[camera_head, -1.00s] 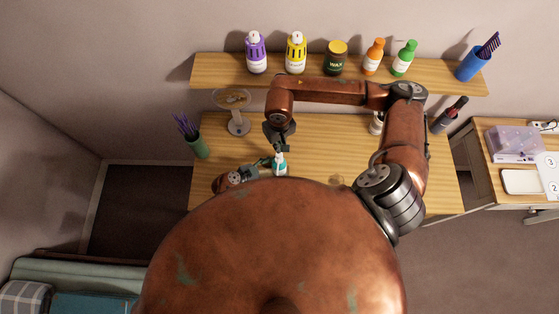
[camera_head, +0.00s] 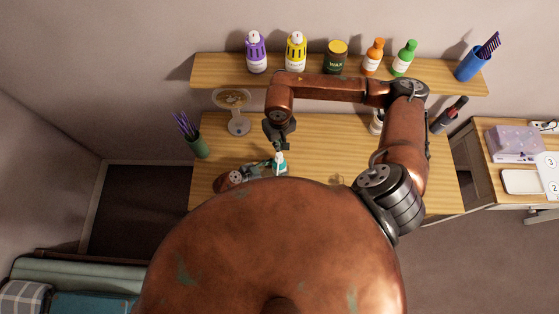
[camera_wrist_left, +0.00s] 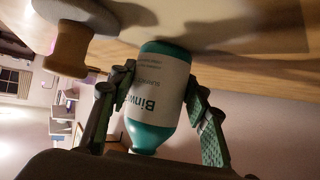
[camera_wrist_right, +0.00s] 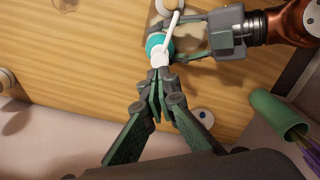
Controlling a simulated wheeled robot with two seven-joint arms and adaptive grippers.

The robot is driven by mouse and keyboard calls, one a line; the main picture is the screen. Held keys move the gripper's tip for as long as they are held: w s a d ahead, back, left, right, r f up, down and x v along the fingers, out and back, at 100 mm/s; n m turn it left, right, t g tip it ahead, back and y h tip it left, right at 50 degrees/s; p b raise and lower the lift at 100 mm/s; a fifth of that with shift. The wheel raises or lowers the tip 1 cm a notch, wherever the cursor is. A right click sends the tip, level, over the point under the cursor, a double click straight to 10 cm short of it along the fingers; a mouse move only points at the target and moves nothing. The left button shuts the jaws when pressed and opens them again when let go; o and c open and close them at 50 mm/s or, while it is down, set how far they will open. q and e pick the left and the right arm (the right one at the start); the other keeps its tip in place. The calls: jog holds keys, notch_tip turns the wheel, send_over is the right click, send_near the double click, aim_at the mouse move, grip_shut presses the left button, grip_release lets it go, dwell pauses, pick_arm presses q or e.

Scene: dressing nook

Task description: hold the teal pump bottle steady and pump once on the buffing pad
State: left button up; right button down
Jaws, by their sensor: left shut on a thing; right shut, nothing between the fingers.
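The teal pump bottle (camera_head: 281,167) stands on the table, mostly behind my body in the head view. Its label shows in the left wrist view (camera_wrist_left: 158,88), which is upside down. My left gripper (camera_wrist_left: 160,95) is shut around the bottle's body. My right gripper (camera_wrist_right: 158,78) is shut and empty, with its fingertips at the white pump head (camera_wrist_right: 160,59); I cannot tell whether they press it. The white spout points toward a pale, wood-topped thing at the right wrist view's top edge. A grey disc with a wooden knob (camera_wrist_left: 68,48), possibly the buffing pad, is beside the bottle.
A shelf (camera_head: 215,75) above the table holds several bottles and a jar. A round mirror on a stand (camera_head: 238,125) and a green vase (camera_head: 200,147) are at the table's left. A side desk (camera_head: 490,170) stands right. The table's middle is mostly clear.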

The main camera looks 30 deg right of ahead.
aim_at(279, 155)
jog(key=shift+f, duration=1.65)
jog(key=shift+f, duration=0.1)
dwell(0.7)
jog(key=shift+f, duration=1.6)
jog(key=shift+r, duration=1.7)
